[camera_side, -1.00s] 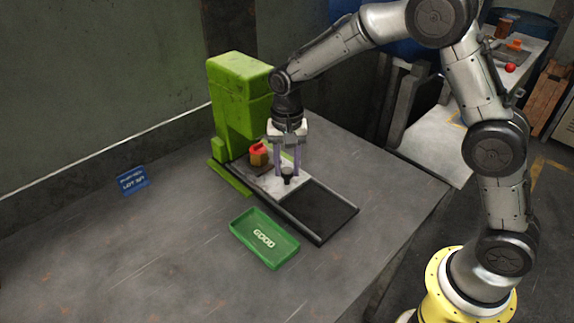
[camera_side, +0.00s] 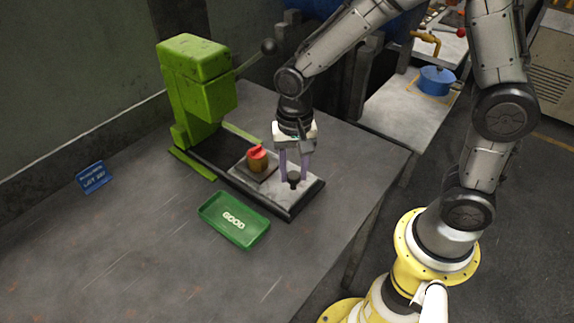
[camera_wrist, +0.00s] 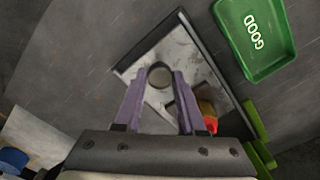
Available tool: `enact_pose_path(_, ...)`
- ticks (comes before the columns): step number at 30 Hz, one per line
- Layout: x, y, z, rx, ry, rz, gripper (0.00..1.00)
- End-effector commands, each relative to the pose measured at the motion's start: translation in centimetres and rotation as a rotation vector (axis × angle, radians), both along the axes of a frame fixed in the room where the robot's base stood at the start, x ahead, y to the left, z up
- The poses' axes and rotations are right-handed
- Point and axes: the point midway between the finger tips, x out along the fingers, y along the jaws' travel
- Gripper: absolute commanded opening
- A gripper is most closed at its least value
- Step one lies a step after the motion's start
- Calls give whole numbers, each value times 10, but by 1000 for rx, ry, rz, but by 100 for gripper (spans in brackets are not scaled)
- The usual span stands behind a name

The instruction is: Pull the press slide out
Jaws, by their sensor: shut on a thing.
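The green press (camera_side: 190,75) stands at the back left of the table. Its light grey slide (camera_side: 268,187) lies at the front end of the dark track (camera_side: 212,152), clear of the press head. The slide has a dark round knob (camera_side: 294,177). My gripper (camera_side: 294,173) points down over the slide, shut on this knob. In the wrist view the knob (camera_wrist: 160,76) sits between the purple fingertips.
A green tray marked GOOD (camera_side: 234,220) lies just in front of the track. A lever with a dark ball (camera_side: 268,46) sticks out from the press. The front of the table is clear.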

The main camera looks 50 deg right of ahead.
Motion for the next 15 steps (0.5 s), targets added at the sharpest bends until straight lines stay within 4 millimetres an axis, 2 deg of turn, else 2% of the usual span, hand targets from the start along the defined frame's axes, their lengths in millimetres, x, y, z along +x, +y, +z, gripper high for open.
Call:
enact_pose_path(4, 3, 0, 2, 2, -9, -1, 0)
enact_pose_path(5, 3, 0, 2, 2, -9, -1, 41)
enact_pose_path(9, 3, 0, 1, 1, -8, -1, 66)
enact_pose_path(10, 2, 0, 1, 1, -7, -1, 69)
enact_pose_path(15, 2, 0, 1, 1, -5, -1, 69)
